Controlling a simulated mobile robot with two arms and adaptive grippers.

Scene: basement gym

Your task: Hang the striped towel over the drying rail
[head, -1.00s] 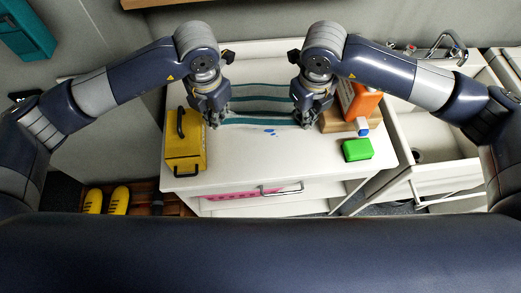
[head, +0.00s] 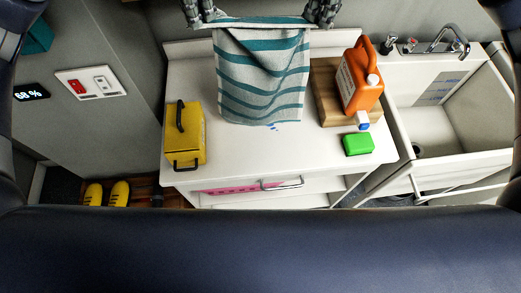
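The striped towel (head: 262,75), grey-white with teal bands, hangs spread out above the white cabinet top. Its top edge is stretched between my two grippers. My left gripper (head: 207,18) is at the towel's upper left corner and my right gripper (head: 318,18) is at its upper right corner. Both appear shut on the cloth, partly cut off by the top of the head view. The towel's lower edge hangs near the cabinet top; whether it touches is hard to tell. I cannot make out the drying rail in this view.
The white cabinet top (head: 225,163) bears a yellow box (head: 188,145), an orange jug (head: 362,85) on a wooden board (head: 325,97) and a green block (head: 357,144). A sink (head: 470,115) with a tap stands right. Yellow shoes (head: 119,194) are low left. The front middle of the top is clear.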

